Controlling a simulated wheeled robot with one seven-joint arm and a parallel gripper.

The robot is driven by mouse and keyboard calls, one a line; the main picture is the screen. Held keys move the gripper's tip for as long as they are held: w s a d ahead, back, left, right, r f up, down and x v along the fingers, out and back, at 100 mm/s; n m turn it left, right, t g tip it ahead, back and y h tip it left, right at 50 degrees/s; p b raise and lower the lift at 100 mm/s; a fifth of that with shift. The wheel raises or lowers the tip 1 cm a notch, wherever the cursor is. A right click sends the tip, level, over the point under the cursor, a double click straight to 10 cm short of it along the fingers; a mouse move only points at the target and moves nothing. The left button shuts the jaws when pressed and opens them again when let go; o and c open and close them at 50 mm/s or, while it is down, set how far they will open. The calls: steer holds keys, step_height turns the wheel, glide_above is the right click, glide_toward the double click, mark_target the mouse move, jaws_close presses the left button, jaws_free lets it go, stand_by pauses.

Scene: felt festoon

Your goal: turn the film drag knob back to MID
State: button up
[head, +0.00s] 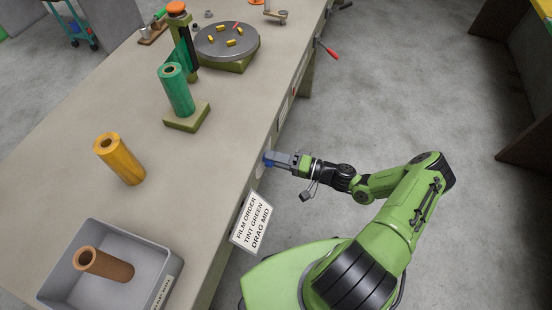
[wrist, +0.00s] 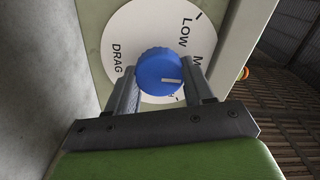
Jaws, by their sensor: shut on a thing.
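The blue film drag knob (wrist: 158,68) sits on a round white dial (wrist: 120,38) on the bench's front side. The dial reads DRAG and LOW, with an M partly showing; my finger hides other lettering. The knob's white pointer line points right and slightly down in the wrist view, past LOW; the exact mark it meets is hidden. My gripper (head: 274,160) is shut on the knob, one finger on each side.
A card (head: 254,222) reads FILM ORDER, TINT GREEN, DRAG MID. On the bench stand a green roll (head: 176,92), a yellow roll (head: 122,160), a turntable (head: 226,42) and a grey bin (head: 60,262) holding a brown roll (head: 105,264). A red-handled lever (head: 328,49) juts from the bench edge.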

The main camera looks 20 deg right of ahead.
steer(key=shift+w+r, duration=0.15)
steer(key=shift+r, duration=0.05)
steer(key=o, duration=1)
steer(key=shift+f, duration=0.15)
steer(key=shift+o, duration=0.2)
steer(key=v, duration=1.5)
steer(key=shift+s+d, duration=0.25)
steer(key=shift+d, duration=0.05)
